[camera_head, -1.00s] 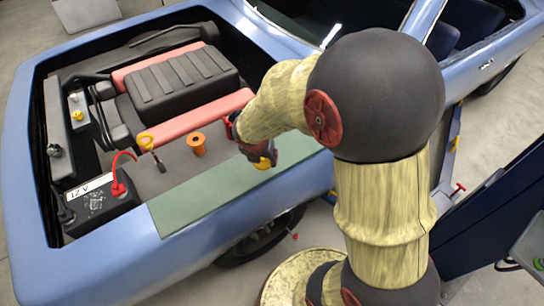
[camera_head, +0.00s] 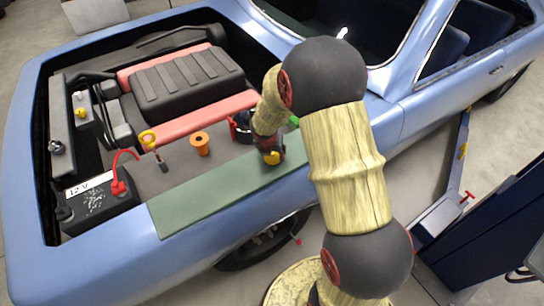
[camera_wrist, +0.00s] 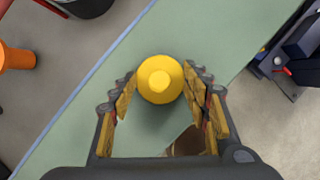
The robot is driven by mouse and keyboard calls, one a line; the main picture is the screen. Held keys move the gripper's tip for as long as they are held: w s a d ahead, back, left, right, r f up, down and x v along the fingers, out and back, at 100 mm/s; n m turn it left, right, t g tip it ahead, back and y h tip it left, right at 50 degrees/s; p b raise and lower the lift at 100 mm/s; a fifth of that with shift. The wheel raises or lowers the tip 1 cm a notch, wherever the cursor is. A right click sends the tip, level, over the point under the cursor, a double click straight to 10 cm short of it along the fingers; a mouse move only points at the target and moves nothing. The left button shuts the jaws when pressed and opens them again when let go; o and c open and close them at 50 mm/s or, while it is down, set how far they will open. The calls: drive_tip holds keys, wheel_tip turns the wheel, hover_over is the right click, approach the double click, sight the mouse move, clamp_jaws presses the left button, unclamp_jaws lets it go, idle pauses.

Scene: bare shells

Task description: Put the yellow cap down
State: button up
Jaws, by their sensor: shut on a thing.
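The yellow cap (camera_wrist: 160,79) is round with a raised centre and sits between the fingertips in the wrist view. My gripper (camera_wrist: 158,84) is shut on it, with a finger on each side. In the head view my gripper (camera_head: 270,152) points down over the green mat (camera_head: 215,188) on the car's fender, and the cap (camera_head: 272,158) shows at its tip. The mat (camera_wrist: 75,125) lies under the cap in the wrist view. I cannot tell whether the cap touches it.
A dark blue cabinet (camera_head: 470,230) stands at the right. The mat's left part is clear.

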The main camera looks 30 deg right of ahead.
drive_tip(key=shift+f, duration=0.25)
drive_tip(key=shift+f, duration=0.2)
drive_tip(key=o, duration=1.1)
drive_tip(key=shift+c, duration=0.2)
drive_tip(key=shift+r, duration=0.15)
